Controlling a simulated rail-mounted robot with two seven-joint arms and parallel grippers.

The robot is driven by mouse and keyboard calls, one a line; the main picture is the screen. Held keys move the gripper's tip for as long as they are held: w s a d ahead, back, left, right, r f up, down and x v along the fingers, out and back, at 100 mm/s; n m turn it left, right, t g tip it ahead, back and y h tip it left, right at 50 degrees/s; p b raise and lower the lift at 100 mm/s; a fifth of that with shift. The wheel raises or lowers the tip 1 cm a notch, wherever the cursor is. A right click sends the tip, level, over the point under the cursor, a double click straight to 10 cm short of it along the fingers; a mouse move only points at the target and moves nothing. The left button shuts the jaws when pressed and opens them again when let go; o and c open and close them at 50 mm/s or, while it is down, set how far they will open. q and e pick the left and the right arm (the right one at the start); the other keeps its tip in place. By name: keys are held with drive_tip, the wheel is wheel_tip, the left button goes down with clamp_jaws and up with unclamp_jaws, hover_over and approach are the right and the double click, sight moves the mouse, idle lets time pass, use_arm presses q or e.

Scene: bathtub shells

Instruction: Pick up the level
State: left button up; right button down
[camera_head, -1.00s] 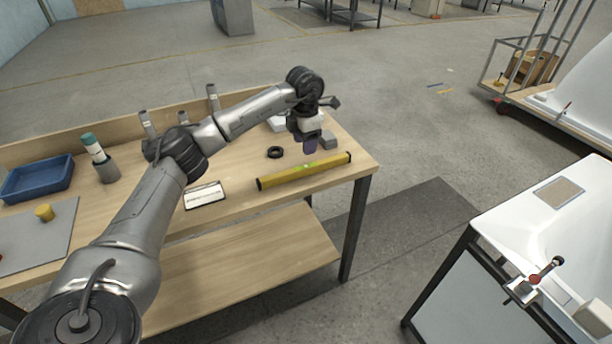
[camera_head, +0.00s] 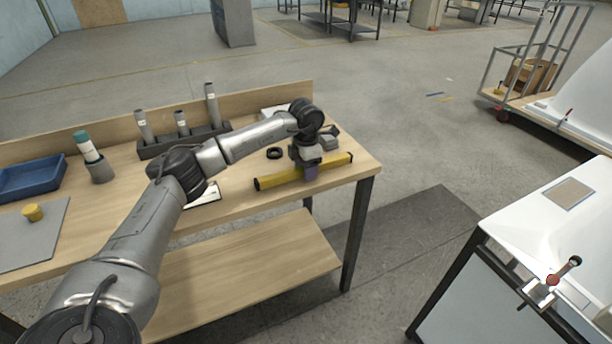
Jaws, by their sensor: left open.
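The yellow level (camera_head: 278,180) lies on the wooden workbench (camera_head: 236,200) along its front right edge. It has dark end caps and runs slightly up to the right. My left gripper (camera_head: 311,172) points down over the right half of the level and hides part of it. The gripper is open, and I cannot tell whether its fingers straddle the level. My right gripper is not in view.
A black ring (camera_head: 275,153) lies just behind the level. A holder with several grey tubes (camera_head: 181,124), a cup with a teal-capped bottle (camera_head: 91,152) and a blue tray (camera_head: 30,178) stand further left. A white tub (camera_head: 545,215) is at right.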

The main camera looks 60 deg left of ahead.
use_arm(q)
drive_tip(key=shift+f, duration=0.1)
drive_tip(key=shift+c, duration=0.3)
clamp_jaws()
